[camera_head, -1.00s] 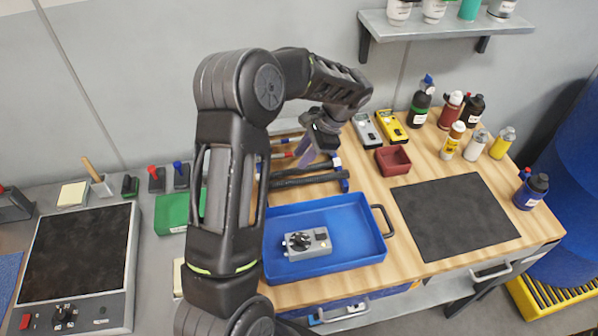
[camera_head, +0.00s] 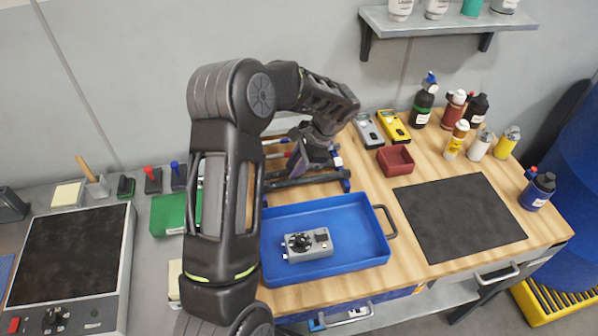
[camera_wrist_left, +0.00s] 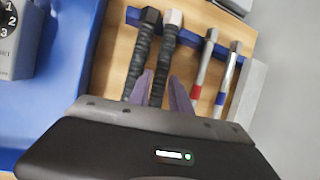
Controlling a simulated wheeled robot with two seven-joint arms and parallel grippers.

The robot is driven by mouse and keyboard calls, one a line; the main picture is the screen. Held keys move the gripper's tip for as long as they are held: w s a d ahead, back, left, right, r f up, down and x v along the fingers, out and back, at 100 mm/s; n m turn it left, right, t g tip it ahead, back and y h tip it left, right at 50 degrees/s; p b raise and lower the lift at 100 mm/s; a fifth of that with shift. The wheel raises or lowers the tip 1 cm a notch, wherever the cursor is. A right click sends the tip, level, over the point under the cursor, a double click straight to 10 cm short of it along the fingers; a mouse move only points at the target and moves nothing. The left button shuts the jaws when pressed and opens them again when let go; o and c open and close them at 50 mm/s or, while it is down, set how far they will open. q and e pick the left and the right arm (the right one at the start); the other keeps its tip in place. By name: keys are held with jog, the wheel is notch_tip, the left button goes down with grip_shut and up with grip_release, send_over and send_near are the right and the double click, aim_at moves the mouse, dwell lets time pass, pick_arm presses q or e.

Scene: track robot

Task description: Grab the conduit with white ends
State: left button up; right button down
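The conduit with white ends is a dark ribbed tube in the left wrist view (camera_wrist_left: 161,65), with a whitish hex end at the top. In the head view its pale end (camera_head: 337,162) shows beside my gripper, which hides much of it. A similar conduit with black ends (camera_wrist_left: 139,62) lies parallel, just left of it in the wrist view. My left gripper (camera_wrist_left: 160,78) is open, with its purple-grey fingers on either side of the white-ended conduit. In the head view the left gripper (camera_head: 305,165) is low over the rack. Contact cannot be told. My right gripper is not in view.
Two metal rods with red (camera_wrist_left: 196,92) and blue (camera_wrist_left: 221,98) bands lie right of the conduits on the blue rack (camera_wrist_left: 132,15). A blue tray (camera_head: 350,263) with a grey dial box (camera_head: 308,244) is in front. A red bin (camera_head: 396,160) and meters stand to the right.

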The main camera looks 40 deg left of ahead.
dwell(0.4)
pick_arm(q)
grip_shut()
